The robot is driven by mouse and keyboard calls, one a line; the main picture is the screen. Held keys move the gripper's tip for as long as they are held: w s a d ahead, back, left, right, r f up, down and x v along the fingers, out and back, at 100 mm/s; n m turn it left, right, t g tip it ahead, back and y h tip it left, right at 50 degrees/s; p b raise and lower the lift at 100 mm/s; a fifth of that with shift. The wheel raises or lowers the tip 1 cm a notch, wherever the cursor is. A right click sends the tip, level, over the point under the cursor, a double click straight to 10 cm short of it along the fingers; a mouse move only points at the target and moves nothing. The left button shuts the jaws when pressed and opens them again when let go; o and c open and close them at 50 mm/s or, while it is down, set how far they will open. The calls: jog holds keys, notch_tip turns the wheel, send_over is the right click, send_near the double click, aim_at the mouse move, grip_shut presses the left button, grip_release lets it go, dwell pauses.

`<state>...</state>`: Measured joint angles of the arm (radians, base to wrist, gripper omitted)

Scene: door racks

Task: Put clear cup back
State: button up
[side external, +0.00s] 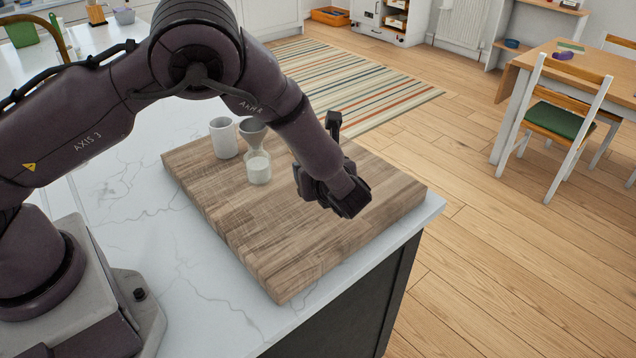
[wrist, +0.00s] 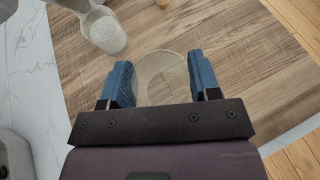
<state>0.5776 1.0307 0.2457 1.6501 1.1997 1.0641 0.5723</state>
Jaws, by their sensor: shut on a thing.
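My gripper (wrist: 160,85) is shut on a clear cup (wrist: 160,68), with its two blue fingers on either side of the cup's round rim. In the side external view my gripper (side external: 325,195) is low over the wooden board (side external: 290,270), on its right part. There the cup is hidden behind my gripper and wrist. From these views I cannot tell whether the cup touches the board.
On the board, left of my gripper, stand a white cup (side external: 223,138) and an hourglass-shaped glass with pale contents (side external: 258,168). The hourglass-shaped glass also shows in the wrist view (wrist: 106,34). The board's front half is clear. The counter edge (side external: 405,240) is close on the right.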

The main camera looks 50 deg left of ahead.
jog(key=shift+w+f, duration=0.25)
jog(key=shift+f, duration=0.05)
jog(key=shift+w+f, duration=0.1)
jog(key=shift+f, duration=1.5)
jog(key=shift+f, duration=0.1)
jog(key=o, duration=1)
jog(key=v, duration=1.2)
